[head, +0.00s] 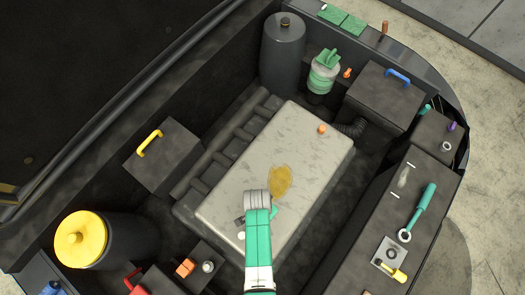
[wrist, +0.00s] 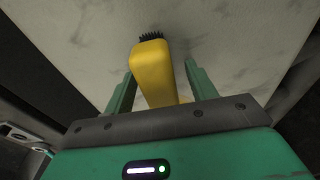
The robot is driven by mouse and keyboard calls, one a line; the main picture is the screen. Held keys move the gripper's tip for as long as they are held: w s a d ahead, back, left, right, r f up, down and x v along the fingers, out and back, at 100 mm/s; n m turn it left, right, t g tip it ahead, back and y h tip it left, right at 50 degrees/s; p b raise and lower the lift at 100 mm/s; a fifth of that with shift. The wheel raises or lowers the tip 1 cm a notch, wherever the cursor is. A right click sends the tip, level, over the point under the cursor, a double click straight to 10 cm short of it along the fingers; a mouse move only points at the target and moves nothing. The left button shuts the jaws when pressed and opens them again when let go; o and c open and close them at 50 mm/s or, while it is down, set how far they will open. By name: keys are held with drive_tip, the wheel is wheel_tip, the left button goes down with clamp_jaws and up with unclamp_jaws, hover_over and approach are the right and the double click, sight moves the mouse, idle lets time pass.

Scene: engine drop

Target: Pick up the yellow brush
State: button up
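The yellow brush (wrist: 153,68) shows in the wrist view, with dark bristles at its far end and its yellow body running back toward my palm. It lies between the two green fingers of my gripper (wrist: 160,72). The fingers stand apart, with a visible gap on the right side of the brush; contact on the left is unclear. In the head view my gripper (head: 260,212) is over the pale engine cover, beside a yellow-brown stain. The brush itself is hidden behind my arm there.
The pale engine cover (head: 230,170) is mostly clear apart from the stain (head: 280,180) and an orange cap (head: 322,129). A yellow-capped canister (head: 82,240) stands at left. Dark boxes surround the cover. A green-handled tool (head: 420,211) lies on the right ledge.

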drive_tip(key=c, duration=1)
drive_tip(key=shift+r, duration=0.1)
wheel_tip(320, 180, up, 10)
drive_tip(key=shift+f+p, duration=0.1)
drive_tip(key=shift+p, duration=0.65)
